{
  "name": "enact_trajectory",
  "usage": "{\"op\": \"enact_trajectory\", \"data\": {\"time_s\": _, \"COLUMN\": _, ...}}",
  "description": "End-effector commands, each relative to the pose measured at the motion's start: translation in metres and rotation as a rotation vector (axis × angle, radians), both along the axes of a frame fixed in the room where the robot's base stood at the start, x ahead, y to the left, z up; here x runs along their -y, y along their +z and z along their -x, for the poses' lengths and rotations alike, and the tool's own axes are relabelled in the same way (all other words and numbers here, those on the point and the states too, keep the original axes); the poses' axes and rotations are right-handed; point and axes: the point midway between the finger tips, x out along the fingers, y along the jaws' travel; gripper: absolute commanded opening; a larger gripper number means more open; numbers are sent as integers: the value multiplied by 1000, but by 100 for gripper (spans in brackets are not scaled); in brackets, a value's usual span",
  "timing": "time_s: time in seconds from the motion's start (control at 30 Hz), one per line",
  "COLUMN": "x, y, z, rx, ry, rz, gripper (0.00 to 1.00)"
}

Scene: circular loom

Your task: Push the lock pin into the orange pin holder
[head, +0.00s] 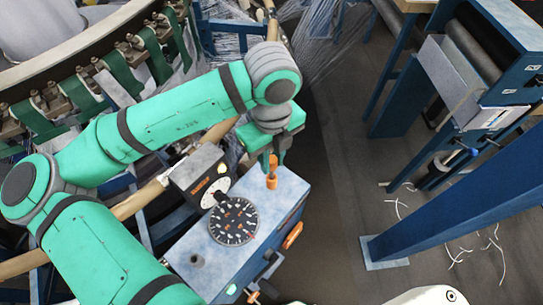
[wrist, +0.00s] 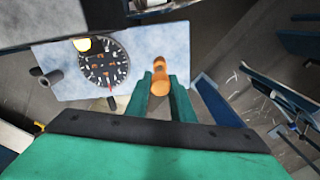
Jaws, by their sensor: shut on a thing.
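My gripper (head: 274,160) points down over the right back corner of a grey-topped blue box (head: 283,190). It is shut on an orange upright lock pin (head: 273,162), and the fingers flank it. Just below is a wider orange piece, the pin holder (head: 271,182), at the box top. In the wrist view, the orange pin (wrist: 160,87) shows between the two green fingertips, with more orange beyond it. Pin and holder are much alike in colour, and I cannot tell how deep the pin sits.
A round black dial (head: 234,222) and a dark post (head: 197,260) stand on the box top. A grey unit with a white gauge (head: 214,193) is behind the dial. An orange handle (head: 292,235) is on the box's right side. A blue beam (head: 460,205) stands right, across open floor.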

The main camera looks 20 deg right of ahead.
Motion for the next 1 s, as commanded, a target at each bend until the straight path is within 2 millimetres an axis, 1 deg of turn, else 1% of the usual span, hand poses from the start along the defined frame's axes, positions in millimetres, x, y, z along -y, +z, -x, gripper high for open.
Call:
{"op": "enact_trajectory", "data": {"time_s": 0.53, "x": 0, "y": -3, "z": 0, "rx": -1, "ry": 0, "rz": 0, "gripper": 0}}
{"op": "enact_trajectory", "data": {"time_s": 1.0, "x": 0, "y": -23, "z": 0, "rx": -2, "ry": 0, "rz": 0, "gripper": 0}}
